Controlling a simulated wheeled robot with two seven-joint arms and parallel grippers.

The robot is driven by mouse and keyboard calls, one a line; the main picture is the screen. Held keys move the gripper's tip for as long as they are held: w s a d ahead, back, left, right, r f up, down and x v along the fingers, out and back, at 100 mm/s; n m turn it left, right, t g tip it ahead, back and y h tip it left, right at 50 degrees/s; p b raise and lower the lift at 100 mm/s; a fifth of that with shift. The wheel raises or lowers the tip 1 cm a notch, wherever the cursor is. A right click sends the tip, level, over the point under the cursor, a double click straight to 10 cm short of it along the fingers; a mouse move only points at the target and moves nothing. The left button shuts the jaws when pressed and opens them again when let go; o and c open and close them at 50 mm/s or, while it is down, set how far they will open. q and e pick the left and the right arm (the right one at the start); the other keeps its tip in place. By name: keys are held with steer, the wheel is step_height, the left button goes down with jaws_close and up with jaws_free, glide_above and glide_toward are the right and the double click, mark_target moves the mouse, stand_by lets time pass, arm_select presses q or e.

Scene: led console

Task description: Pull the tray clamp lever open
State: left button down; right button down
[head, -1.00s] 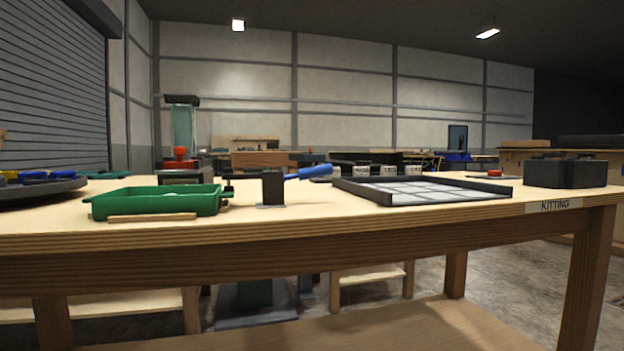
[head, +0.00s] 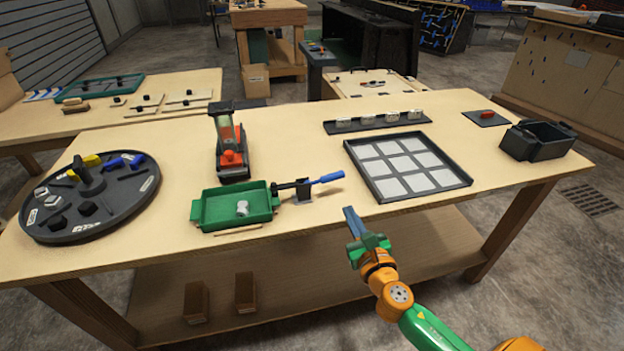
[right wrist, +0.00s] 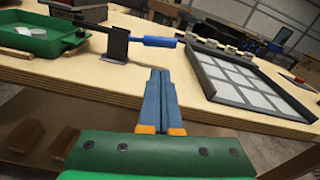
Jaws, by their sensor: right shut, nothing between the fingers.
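The tray clamp (head: 303,191) stands on the table just right of the green tray (head: 234,207). Its blue lever handle (head: 328,177) points right and slightly up, and a dark arm reaches left to the tray's edge. In the right wrist view the shut blue fingers (right wrist: 158,80) point toward the blue handle (right wrist: 152,41), with a gap between. My left gripper is not in view.
A framed panel of pale squares (head: 463,180) lies right of the clamp. A red and green device (head: 231,160) stands behind the tray. A dark round turntable (head: 135,215) is at left, a black bin (head: 537,147) at far right. Bare tabletop surrounds the handle.

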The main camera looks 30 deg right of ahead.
mark_target(338, 202)
steer(key=x, duration=0.5)
steer(key=b+x, duration=0.1)
steer(key=x, duration=0.3)
steer(key=shift+w+d+f, duration=0.2)
steer(key=shift+w+f, duration=0.05)
steer(key=shift+w, duration=0.05)
steer(key=shift+r, duration=0.15)
steer(key=shift+r+n+p, duration=0.15)
steer(key=shift+n+p, duration=0.15)
steer(key=shift+p, duration=0.15)
